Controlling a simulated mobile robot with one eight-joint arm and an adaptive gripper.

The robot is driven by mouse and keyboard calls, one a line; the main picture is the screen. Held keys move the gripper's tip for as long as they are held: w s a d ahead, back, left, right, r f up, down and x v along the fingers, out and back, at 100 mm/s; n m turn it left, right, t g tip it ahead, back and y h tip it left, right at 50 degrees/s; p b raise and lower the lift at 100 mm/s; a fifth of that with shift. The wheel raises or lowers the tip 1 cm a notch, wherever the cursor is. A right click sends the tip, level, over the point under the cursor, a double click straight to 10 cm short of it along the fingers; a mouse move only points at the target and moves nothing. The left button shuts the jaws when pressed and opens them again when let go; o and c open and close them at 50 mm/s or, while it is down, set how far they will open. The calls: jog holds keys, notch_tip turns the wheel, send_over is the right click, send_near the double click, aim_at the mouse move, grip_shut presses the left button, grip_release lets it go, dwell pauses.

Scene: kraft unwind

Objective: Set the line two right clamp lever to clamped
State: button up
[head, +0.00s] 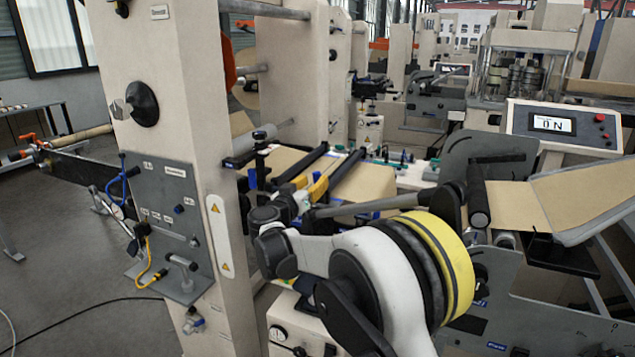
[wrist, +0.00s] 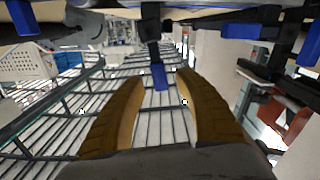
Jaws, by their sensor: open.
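My gripper (wrist: 159,82) is open, its two brown-yellow fingers spread in the wrist view. A dark lever with a blue end (wrist: 159,76) hangs from above and shows between the fingertips; I cannot tell whether it lies between them or beyond them. No contact is visible. In the head view my gripper (head: 310,184) is over the splice table, near two dark crossbars (head: 302,165). A blue-ended part (head: 252,178) shows by the left end of the bars. The lever between my fingers is not clear in the head view, and no label shows which clamp it is.
Brown kraft web (head: 368,182) lies beneath the bars. A beige machine column (head: 165,85) stands close on the left. A console with a display reading 0 N (head: 552,124) is at the right. More blue-ended parts (wrist: 237,30) and dark bars crowd the wrist view's top right.

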jog(key=shift+x, duration=1.4)
grip_shut()
